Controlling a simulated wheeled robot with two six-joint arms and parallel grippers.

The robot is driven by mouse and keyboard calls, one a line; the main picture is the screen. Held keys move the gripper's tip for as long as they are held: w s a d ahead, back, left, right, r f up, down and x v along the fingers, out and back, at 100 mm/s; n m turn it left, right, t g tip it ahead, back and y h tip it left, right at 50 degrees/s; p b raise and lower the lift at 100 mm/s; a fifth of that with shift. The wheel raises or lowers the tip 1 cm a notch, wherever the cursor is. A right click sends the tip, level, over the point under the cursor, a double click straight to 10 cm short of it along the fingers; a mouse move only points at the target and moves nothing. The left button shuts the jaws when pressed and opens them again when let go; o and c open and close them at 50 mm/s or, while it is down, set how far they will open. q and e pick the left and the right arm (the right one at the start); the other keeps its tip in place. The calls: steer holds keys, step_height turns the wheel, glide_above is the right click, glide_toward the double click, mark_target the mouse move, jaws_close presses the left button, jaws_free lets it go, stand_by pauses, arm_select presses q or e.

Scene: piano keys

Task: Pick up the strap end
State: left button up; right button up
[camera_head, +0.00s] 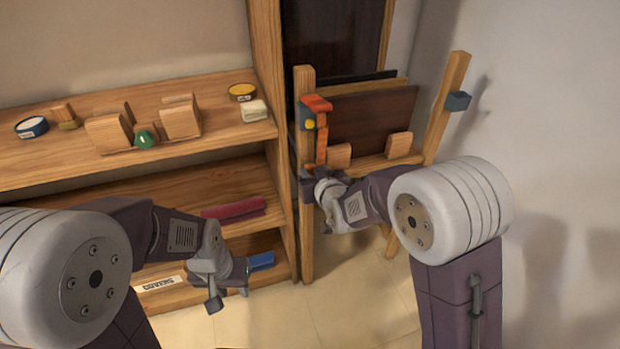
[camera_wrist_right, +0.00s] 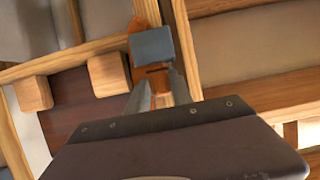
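An orange strap (camera_head: 321,146) hangs down the left post of a wooden rack, below a red-orange piece at the post's top. My right gripper (camera_head: 312,182) is at the strap's lower end in the head view. In the right wrist view, the fingers of the right gripper (camera_wrist_right: 161,88) stand on either side of the orange strap (camera_wrist_right: 158,79), just below a blue-grey block (camera_wrist_right: 152,43). Whether they press on it cannot be told. My left gripper (camera_head: 228,293) is in front of the low shelf, its fingers apart and nothing seen between them.
Dark boards (camera_head: 375,125) stand between the posts. The shelf (camera_head: 50,165) at left holds tins, wooden blocks and a green item (camera_head: 146,138). A maroon bundle (camera_head: 234,209) lies lower. Floor (camera_head: 350,300) is clear in front.

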jaws_close()
steer(key=shift+r, duration=0.1)
steer(key=shift+r, duration=0.3)
steer(key=r+p, duration=0.1)
steer(key=r, duration=0.2)
steer(key=r+p, duration=0.1)
steer(key=shift+s+d+r+p, duration=0.1)
steer(key=shift+d+r+p, duration=0.05)
steer(key=shift+d+p, duration=0.15)
steer(key=s+d+r+p, duration=0.3)
steer(key=s+d+r, duration=0.2)
steer(key=d, duration=0.4)
steer(key=shift+s+d+r+p, duration=0.25)
steer(key=shift+d+r+p, duration=0.05)
steer(key=shift+r, duration=0.2)
